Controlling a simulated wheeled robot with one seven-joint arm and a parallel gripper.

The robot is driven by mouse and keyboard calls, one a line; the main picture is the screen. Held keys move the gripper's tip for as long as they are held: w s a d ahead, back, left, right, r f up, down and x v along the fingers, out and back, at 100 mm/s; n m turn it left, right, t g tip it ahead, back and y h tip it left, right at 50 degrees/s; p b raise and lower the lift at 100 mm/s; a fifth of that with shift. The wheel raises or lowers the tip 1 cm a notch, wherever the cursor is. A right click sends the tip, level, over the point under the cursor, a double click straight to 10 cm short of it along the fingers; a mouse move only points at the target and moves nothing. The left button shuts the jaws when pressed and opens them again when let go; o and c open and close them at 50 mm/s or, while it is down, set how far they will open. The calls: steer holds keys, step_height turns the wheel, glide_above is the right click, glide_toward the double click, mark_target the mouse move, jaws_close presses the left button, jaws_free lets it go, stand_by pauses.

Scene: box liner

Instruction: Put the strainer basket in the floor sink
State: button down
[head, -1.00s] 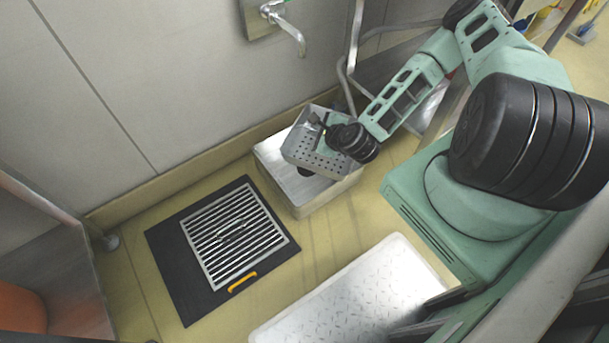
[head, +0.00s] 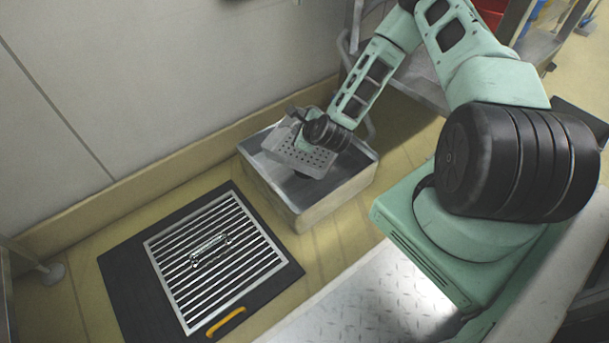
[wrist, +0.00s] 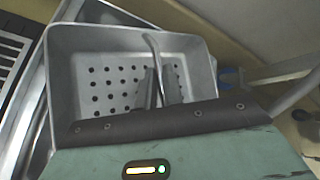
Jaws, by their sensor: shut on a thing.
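The strainer basket (head: 317,158) is a grey metal tray with a perforated bottom. In the head view my gripper (head: 302,140) holds it over the open top of the floor sink (head: 298,216), a square metal box. The basket looks tilted and turned against the sink's rim; whether it touches the rim I cannot tell. In the wrist view the basket (wrist: 80,92) fills the middle, and my gripper's fingers (wrist: 157,87) are shut at its thin curved handle (wrist: 153,48). A strip of the sink's rim (wrist: 30,105) shows at the left; the basket hides most of the opening.
A wall (head: 180,80) stands behind. A metal tread plate (head: 350,300) lies in front, and shelf legs stand behind right.

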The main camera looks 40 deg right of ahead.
mark_target(299, 153)
step_height(299, 153, down, 10)
steer(key=b, duration=0.7)
steer(key=shift+w+f, duration=0.15)
steer(key=shift+f, duration=0.1)
steer(key=shift+r, duration=0.1)
steer(key=c, duration=1.5)
jaws_free()
steer(key=shift+c, duration=0.2)
